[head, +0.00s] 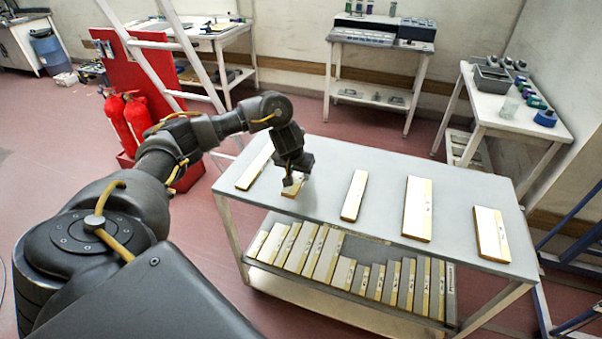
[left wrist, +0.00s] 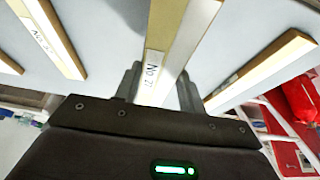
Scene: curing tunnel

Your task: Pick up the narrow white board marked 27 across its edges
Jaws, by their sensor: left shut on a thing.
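My left gripper (head: 291,172) points down over the grey table top and is shut across the long edges of a narrow white board (head: 293,187). In the left wrist view this board (left wrist: 180,45) runs between the two fingers (left wrist: 160,88), one on each side. Its label reads "No 2" and a further digit that is hard to read. Most of the board is hidden by the gripper in the head view. I cannot tell whether it is lifted off the table. My right gripper is not in view.
Other white boards lie apart on the table (head: 322,150): one left (head: 256,167), three right (head: 354,195) (head: 418,207) (head: 491,233). Several more boards fill the lower shelf (head: 335,262). A ladder (head: 192,50) and red extinguishers (head: 137,118) stand beyond.

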